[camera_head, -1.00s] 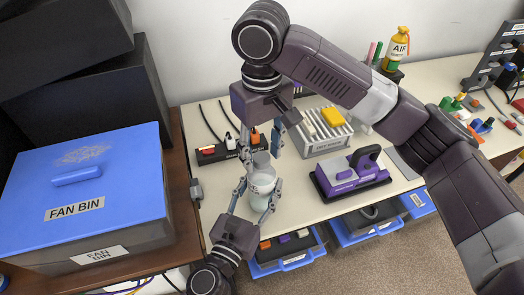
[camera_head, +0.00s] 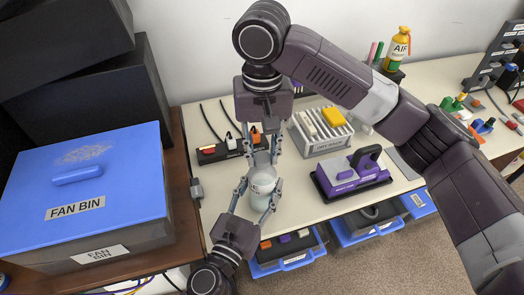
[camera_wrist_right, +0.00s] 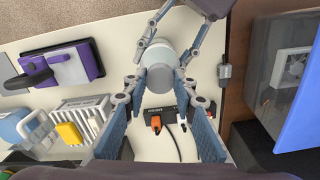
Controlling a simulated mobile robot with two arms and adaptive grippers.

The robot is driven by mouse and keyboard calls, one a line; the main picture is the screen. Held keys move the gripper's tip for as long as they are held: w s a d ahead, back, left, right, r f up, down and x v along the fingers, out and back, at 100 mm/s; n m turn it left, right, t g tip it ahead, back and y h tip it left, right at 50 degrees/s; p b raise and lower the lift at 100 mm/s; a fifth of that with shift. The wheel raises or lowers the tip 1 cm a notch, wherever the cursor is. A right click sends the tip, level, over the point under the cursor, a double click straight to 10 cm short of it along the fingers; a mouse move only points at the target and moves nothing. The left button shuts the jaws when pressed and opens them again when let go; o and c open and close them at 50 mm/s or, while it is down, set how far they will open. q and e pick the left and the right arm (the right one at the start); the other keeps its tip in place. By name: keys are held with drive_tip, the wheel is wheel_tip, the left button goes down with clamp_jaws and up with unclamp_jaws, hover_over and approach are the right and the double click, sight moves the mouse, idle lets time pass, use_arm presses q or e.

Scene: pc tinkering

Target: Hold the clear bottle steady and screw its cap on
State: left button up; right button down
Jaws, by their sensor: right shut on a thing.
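The clear bottle (camera_head: 263,182) stands upright near the front edge of the table, with pale contents. Its cap (camera_wrist_right: 160,78) shows from above in the right wrist view as a light grey disc at the bottle's top. My left gripper (camera_head: 257,196) comes in from below with its fingers on both sides of the bottle body, shut on it. My right gripper (camera_head: 262,158) points down from above, its fingers closed around the cap at the bottle's top. Its fingers partly hide the cap in the head view, so the fit on the neck cannot be seen.
A power strip (camera_head: 215,152) with plugs and cables lies behind the bottle. A grey rack (camera_head: 325,142) and a purple device (camera_head: 350,178) stand to the right. The blue-lidded fan bin (camera_head: 85,185) is at left. Blue drawers (camera_head: 290,262) sit below the table edge.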

drive_tip(key=c, duration=1.6)
unclamp_jaws()
drive_tip(key=shift+r, duration=3)
drive_tip(key=shift+r, duration=0.1)
wheel_tip(320, 180, up, 12)
drive_tip(key=shift+f, duration=0.1)
